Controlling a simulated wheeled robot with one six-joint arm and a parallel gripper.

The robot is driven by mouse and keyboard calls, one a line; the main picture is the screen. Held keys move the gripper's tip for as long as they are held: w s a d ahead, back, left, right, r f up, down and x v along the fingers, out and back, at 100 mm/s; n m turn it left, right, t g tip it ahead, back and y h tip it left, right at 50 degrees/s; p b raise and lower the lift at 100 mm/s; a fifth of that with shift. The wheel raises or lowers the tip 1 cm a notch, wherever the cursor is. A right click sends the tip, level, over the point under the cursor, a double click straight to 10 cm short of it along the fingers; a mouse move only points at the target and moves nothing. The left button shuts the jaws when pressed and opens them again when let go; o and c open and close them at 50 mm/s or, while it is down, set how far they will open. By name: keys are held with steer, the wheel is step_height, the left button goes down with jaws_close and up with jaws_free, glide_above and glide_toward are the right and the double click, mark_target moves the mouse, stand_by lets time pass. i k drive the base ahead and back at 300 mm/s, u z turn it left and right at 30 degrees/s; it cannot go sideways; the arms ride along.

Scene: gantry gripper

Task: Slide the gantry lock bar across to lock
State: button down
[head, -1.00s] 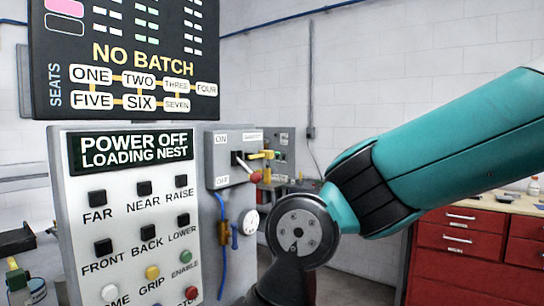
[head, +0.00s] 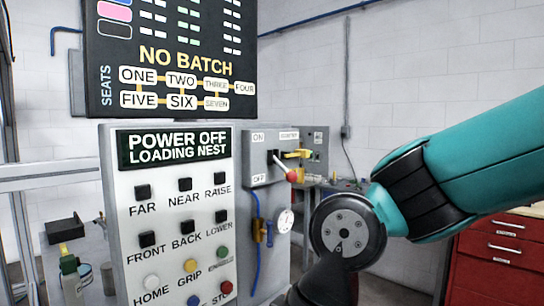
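No part that I can surely call the gantry lock bar shows. A small yellow piece (head: 297,154) sits on the grey switch box at the right of the control panel; I cannot tell whether it is the bar. Beside it a lever with a red knob (head: 291,175) slants down to the right, its knob lower than its pivot, near the OFF label. The control panel (head: 180,228) has a display reading POWER OFF, LOADING NEST. My gripper is out of the frame; only my teal and dark arm shows at the right.
A dark board (head: 170,58) reading NO BATCH hangs above the panel. A round gauge (head: 285,221) and blue hose are below the switch box. A red drawer cabinet (head: 503,257) stands at the right. A grey frame rail (head: 45,178) is at the left.

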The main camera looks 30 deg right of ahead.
mark_target(298, 153)
steer(key=k, duration=0.6)
steer(key=z, duration=0.65)
steer(key=i, duration=1.55)
steer(key=u, duration=0.1)
